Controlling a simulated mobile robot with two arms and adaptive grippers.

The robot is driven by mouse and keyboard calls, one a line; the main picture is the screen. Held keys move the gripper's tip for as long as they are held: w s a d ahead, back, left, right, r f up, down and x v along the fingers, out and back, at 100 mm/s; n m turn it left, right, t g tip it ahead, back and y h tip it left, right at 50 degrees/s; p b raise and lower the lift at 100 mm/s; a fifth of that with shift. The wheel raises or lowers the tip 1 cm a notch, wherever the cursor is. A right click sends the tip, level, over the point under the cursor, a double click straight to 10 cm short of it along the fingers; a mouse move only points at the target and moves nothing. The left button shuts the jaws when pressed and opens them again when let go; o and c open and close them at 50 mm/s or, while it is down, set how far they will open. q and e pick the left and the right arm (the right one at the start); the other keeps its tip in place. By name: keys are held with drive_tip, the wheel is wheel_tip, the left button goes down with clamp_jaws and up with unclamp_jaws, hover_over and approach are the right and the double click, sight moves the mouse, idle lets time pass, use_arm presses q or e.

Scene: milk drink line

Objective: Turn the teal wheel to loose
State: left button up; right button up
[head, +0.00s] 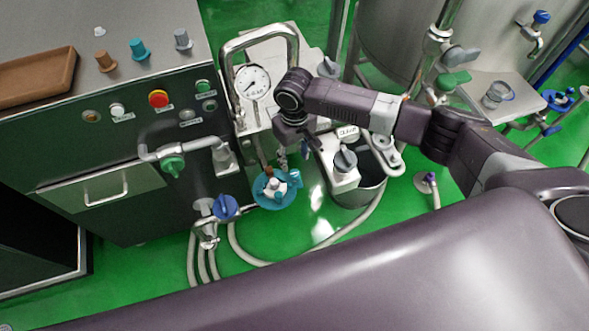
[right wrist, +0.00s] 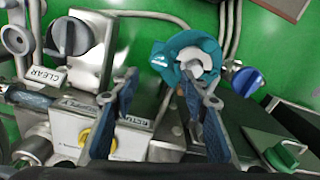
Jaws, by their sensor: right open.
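The teal wheel (head: 264,192) is low over the green floor, at the hoses left of the steel bucket. It has a pale grey centre piece. In the right wrist view the teal wheel (right wrist: 172,58) is at top centre, ahead of the fingertips. My right gripper (head: 293,156) hangs above and slightly right of the wheel, pointing down. In the right wrist view my right gripper (right wrist: 162,84) is open with nothing between its fingers. The wheel looks apart from the fingers. My left gripper is not in view.
A blue knob (head: 225,207) is left of the wheel, and a green-handled tap (head: 172,165) sits on the cabinet front. A pressure gauge (head: 252,84) stands behind. A grey knob (head: 345,159) on a labelled box and a steel bucket (head: 362,192) are to the right.

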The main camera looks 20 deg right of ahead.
sight(295, 173)
drive_tip(key=shift+f+p, duration=0.35)
drive_tip(key=shift+f, duration=3.5)
clamp_jaws()
